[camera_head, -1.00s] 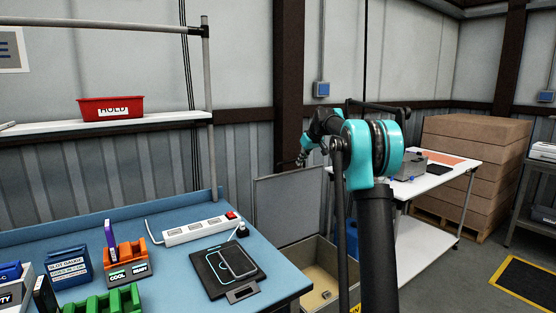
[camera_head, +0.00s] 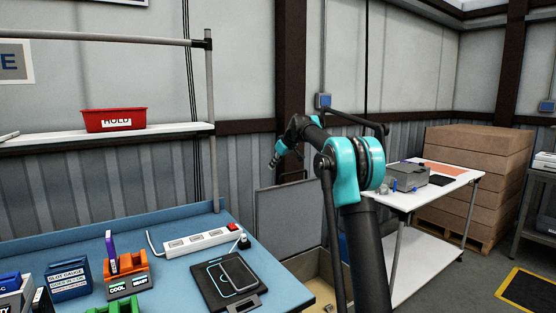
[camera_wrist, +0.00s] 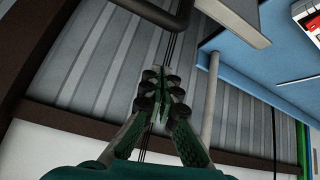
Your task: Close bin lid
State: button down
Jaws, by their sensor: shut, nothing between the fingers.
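The bin (camera_head: 312,268) is a tan open box on the floor behind the right end of the blue table. Its grey lid (camera_head: 290,218) stands upright at the back of the bin, open. The table and my arm hide part of the bin. My gripper (camera_head: 274,160) is above the lid's upper left corner in the head view, apart from it and pointing down-left. In the wrist view my gripper's fingers (camera_wrist: 160,95) are together with nothing held. A grey panel (camera_wrist: 235,15) at the top of that view may be the lid.
The blue table (camera_head: 180,265) holds a power strip (camera_head: 201,242), a black pad with a phone (camera_head: 232,278) and small holders. A shelf post (camera_head: 211,130) rises left of my gripper. A white table (camera_head: 440,195) and stacked cartons (camera_head: 480,180) stand at the right.

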jog(key=shift+s+d+f, duration=0.45)
jog(key=shift+s+d, duration=0.15)
jog(key=shift+d, duration=0.05)
jog(key=shift+s+d+f, duration=0.4)
jog(key=shift+s+d, duration=0.2)
jog(key=shift+d, duration=0.05)
